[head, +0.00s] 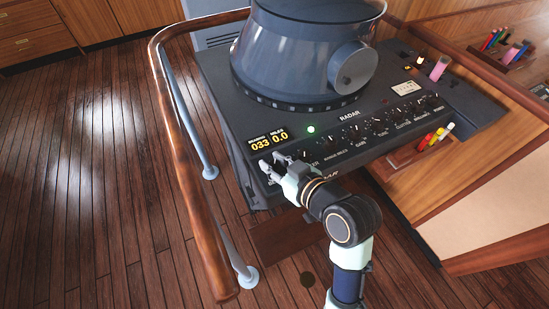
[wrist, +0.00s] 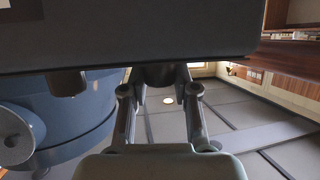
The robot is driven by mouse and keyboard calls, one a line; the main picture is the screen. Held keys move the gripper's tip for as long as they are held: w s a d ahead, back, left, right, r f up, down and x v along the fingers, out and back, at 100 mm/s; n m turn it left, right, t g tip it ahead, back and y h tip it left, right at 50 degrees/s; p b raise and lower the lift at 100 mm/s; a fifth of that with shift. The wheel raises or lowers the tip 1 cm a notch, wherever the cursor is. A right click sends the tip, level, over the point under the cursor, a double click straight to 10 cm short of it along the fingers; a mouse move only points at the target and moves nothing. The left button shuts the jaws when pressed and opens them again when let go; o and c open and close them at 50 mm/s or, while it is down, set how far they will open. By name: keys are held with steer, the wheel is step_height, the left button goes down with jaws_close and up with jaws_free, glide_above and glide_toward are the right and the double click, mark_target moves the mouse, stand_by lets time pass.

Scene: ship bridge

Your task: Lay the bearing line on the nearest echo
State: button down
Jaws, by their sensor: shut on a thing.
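The radar console (head: 215,85) has a grey-blue viewing hood (head: 290,50) that hides the screen, so no echo or bearing line shows. A yellow readout (head: 268,140) gives bearing 033 and miles 0.0. My gripper (head: 275,165) is at the left end of the console's front knob row, below the readout. In the wrist view its fingers (wrist: 160,95) are shut around a dark knob (wrist: 163,75). I cannot read that knob's label, as the gripper covers it in the head view. Another knob (wrist: 68,84) sits beside it, apart from the fingers.
Several more knobs (head: 378,128) run rightward from my gripper. A green lamp (head: 311,129) is lit above them. A wooden rail (head: 185,170) stands left of the console. A holder with markers (head: 430,138) is at the right. The floor at left is clear.

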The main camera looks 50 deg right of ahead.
steer(key=shift+m+h+p, duration=0.35)
steer(key=shift+m+h, duration=0.15)
steer(key=shift+h, duration=0.1)
steer(key=c, duration=0.9)
jaws_free()
steer(key=shift+g, duration=0.3)
steer(key=shift+o, duration=0.2)
steer(key=v, duration=0.7)
steer(key=shift+s, duration=0.2)
steer(key=shift+a, duration=0.15)
